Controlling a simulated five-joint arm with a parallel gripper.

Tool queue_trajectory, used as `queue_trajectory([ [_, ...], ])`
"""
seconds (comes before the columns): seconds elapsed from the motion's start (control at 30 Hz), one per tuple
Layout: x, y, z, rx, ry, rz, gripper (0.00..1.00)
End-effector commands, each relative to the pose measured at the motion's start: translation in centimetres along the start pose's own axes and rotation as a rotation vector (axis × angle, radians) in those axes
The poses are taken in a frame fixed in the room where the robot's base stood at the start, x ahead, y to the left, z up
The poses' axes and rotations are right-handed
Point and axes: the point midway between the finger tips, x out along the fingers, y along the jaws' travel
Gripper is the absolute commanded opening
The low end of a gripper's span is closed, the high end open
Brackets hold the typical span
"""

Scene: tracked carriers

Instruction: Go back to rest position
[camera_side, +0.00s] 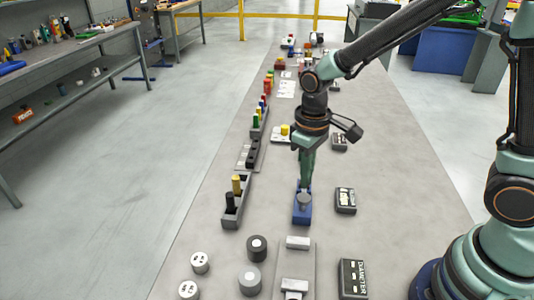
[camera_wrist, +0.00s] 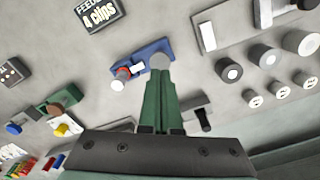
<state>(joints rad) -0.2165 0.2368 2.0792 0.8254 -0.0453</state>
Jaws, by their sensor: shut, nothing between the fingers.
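My gripper (camera_side: 306,184) points straight down over a small blue carrier (camera_side: 302,218) on the long grey table. Its green fingers are shut with nothing between them. A grey round piece (camera_side: 304,200) shows at the blue carrier, right by the fingertips; I cannot tell whether they touch. In the wrist view the shut fingers (camera_wrist: 160,80) reach toward the same blue carrier (camera_wrist: 145,52), with the grey round piece (camera_wrist: 160,61) at their tips.
A dark carrier (camera_side: 231,219) with a black and a yellow peg stands to the left. A black label block (camera_side: 345,200) is to the right. Grey and black cylinders (camera_side: 256,248) and a grey plate (camera_side: 296,265) stand in front. Open air surrounds my arm above the table.

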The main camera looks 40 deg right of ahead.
Motion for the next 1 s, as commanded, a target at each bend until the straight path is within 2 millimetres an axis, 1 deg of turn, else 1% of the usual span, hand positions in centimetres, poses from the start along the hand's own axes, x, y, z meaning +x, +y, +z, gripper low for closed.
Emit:
queue_trajectory([
  [0.13,-0.1,0.0,0.0,0.001,0.002,0.0,0.0],
  [0.23,-0.9,0.3,0.1,0.011,0.022,0.001,0.0],
  [0.37,-3.6,1.3,0.7,0.044,0.087,0.005,0.0],
  [0.43,-5.3,1.9,1.3,0.068,0.134,0.009,0.0],
  [0.6,-9.1,3.4,3.3,0.129,0.245,0.022,0.0],
  [0.7,-10.8,4.2,4.6,0.164,0.31,0.031,0.0],
  [0.83,-12.6,4.9,6.4,0.204,0.389,0.044,0.0],
  [1.0,-13.8,5.5,8.0,0.242,0.46,0.058,0.0],
])
